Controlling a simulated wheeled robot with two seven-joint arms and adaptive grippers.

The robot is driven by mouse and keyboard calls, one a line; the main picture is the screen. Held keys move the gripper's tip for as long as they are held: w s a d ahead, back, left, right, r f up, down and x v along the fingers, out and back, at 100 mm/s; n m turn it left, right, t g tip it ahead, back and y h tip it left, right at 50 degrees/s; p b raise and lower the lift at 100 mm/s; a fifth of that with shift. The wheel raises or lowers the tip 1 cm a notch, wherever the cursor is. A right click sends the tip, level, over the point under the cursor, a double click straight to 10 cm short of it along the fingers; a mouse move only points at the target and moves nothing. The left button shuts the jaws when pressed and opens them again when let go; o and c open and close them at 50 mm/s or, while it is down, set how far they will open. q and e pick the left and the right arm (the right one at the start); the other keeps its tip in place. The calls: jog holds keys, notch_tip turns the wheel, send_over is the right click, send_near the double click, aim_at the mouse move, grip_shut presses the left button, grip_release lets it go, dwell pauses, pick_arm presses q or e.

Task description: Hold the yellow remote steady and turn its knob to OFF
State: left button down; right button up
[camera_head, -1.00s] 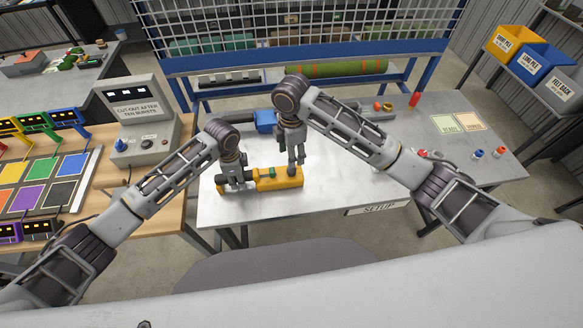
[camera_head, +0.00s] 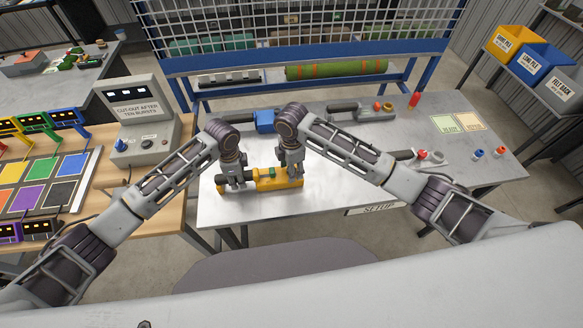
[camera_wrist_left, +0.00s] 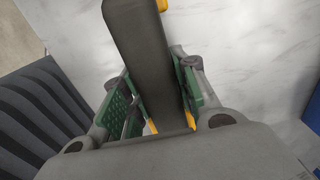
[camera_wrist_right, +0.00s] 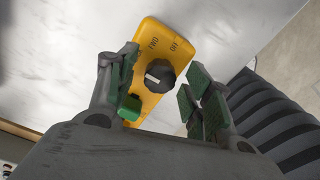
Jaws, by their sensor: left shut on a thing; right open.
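The yellow remote (camera_head: 266,186) lies on the metal table, its dark handle toward the left. My left gripper (camera_head: 236,184) is shut on that handle; the left wrist view shows the dark handle (camera_wrist_left: 150,55) between its green pads. My right gripper (camera_head: 291,174) is over the remote's right end. In the right wrist view, its open fingers (camera_wrist_right: 160,78) stand either side of the black knob (camera_wrist_right: 159,76), apart from it. The knob's white pointer mark faces picture-left. A green button (camera_wrist_right: 130,107) sits beside the knob.
A blue-ended tool (camera_head: 265,121) lies behind the remote, with a grey tool (camera_head: 360,112) to its right. Red and blue small pieces stand at the table's right. A grey control box (camera_head: 140,125) stands on the left bench. The front of the table is clear.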

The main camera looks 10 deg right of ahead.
pick_arm(q)
jog(key=shift+s+f, duration=0.15)
jog(key=shift+f, duration=0.1)
pick_arm(e)
jog(key=c, duration=1.1)
jog(key=shift+o, duration=0.2)
jog(key=shift+m, duration=0.4)
jog(key=m, duration=1.3)
jog(key=shift+m, duration=2.1)
jog(key=shift+r, duration=0.1)
